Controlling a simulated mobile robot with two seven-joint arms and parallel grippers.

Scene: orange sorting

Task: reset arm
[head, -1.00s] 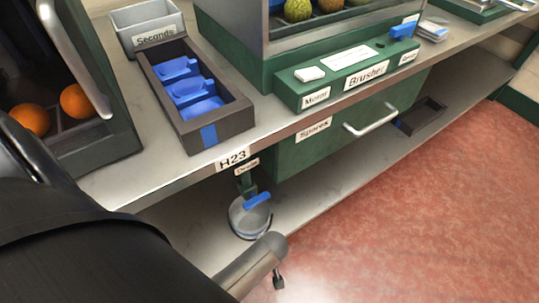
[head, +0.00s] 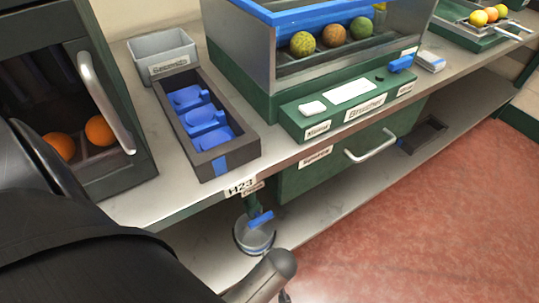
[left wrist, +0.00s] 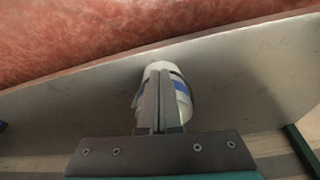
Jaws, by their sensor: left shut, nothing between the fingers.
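My left arm comes in from the left in the head view and crosses the lower left corner. Its gripper is mostly out of that picture at the bottom edge. In the left wrist view my left gripper (left wrist: 161,100) is shut and empty. Behind its fingers is a round whitish container with a blue band (left wrist: 182,98), partly hidden by them. My right gripper is in neither view.
A dark cabinet with a handle (head: 105,100) holds oranges (head: 100,130). A grey "Seconds" bin (head: 162,54), a dark tray (head: 227,167) with blue pieces and the green brusher (head: 350,104) stand on the bench. A small pail (head: 254,237) is below. Red floor is clear at right.

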